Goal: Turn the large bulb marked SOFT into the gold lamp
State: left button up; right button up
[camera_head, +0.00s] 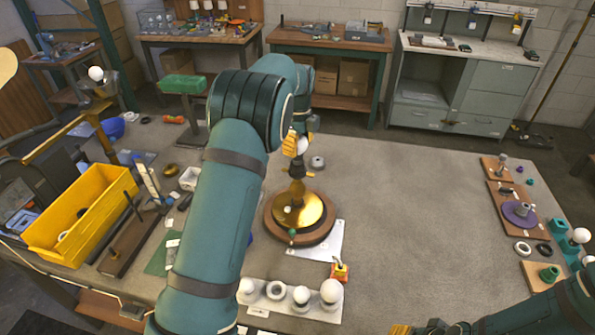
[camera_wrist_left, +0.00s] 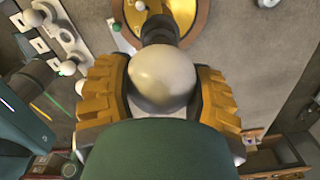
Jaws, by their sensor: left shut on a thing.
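The gold lamp (camera_head: 312,213) stands upright on a round wooden base in the middle of the table, with a dark socket (camera_head: 296,168) on top. My left gripper (camera_head: 296,145) is above the socket, its yellow fingers shut around a large white bulb (camera_head: 303,146). In the left wrist view the bulb (camera_wrist_left: 163,75) sits between both finger pads, in line with the dark socket and gold lamp (camera_wrist_left: 190,12) beyond. The bulb's lower end is hidden, so I cannot tell how far it is in the socket. No SOFT mark is legible. My right gripper (camera_head: 402,330) shows only partly at the bottom edge.
A white holder (camera_head: 262,297) with several bulbs and rings is in front of the lamp. A yellow bin (camera_head: 85,215) and loose parts lie left; wooden boards with parts (camera_head: 515,208) lie right. A small red-and-yellow item (camera_head: 339,270) is near the lamp.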

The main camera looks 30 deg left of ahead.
pick_arm(q)
jog(key=shift+f, duration=0.6)
pick_arm(e)
jog(key=shift+f, duration=0.15)
dwell(1.4)
pick_arm(q)
jog(key=shift+s+f, duration=0.1)
jog(key=shift+f, duration=0.1)
dwell(0.8)
jog(key=m, duration=0.3)
pick_arm(e)
jog(key=shift+r, duration=0.2)
pick_arm(q)
jog(key=m, duration=0.4)
jog(key=shift+s, duration=0.1)
pick_arm(e)
jog(key=shift+r, duration=0.25)
pick_arm(q)
jog(key=m+p, duration=0.1)
jog(key=m, duration=0.2)
jog(key=shift+a, duration=0.15)
jog(key=m, duration=0.3)
jog(key=shift+f+m, duration=0.1)
jog(key=shift+m, duration=0.3)
pick_arm(e)
jog(key=shift+r, duration=0.4)
